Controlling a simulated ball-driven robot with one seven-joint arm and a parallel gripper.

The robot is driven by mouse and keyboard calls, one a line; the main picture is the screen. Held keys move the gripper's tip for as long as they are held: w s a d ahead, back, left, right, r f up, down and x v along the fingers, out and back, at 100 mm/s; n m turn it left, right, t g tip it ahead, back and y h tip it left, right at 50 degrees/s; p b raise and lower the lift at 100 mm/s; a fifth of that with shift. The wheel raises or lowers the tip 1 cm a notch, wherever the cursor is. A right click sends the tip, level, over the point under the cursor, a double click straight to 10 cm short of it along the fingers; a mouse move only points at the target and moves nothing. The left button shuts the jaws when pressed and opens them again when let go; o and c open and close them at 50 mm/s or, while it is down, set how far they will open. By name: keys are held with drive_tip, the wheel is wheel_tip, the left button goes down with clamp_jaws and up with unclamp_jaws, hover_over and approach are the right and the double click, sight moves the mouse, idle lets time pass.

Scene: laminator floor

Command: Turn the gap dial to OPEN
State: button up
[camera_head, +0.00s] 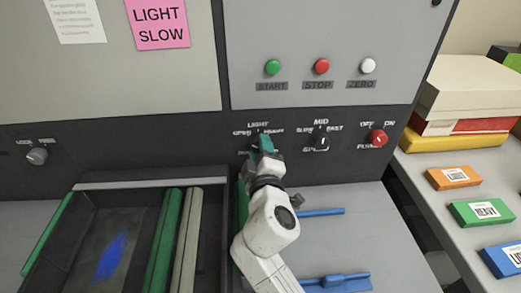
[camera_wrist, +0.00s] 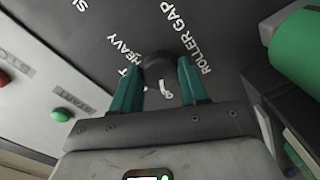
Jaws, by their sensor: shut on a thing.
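The gap dial (camera_wrist: 158,66) is a dark round knob on the dark panel, with ROLLER GAP and HEAVY lettered around it in the wrist view. My gripper (camera_head: 264,144) reaches up to it in the head view and hides most of it. In the wrist view its two teal fingers stand on either side of the knob, shut on it. Small labels around the dial, LIGHT above and OPEN to the left, show in the head view.
A MID-labelled black dial (camera_head: 321,141) and a red knob (camera_head: 378,138) sit to the right. Green START (camera_head: 272,67), red STOP (camera_head: 321,66) and white ZERO (camera_head: 368,66) buttons are above.

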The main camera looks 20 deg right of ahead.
drive_tip(key=shift+a, duration=0.1)
drive_tip(key=o, duration=1.1)
drive_tip(key=shift+c, duration=0.2)
drive_tip(key=shift+s, duration=0.1)
drive_tip(key=b+v, duration=0.2)
drive_tip(key=v, duration=0.8)
drive_tip(key=shift+s, duration=0.3)
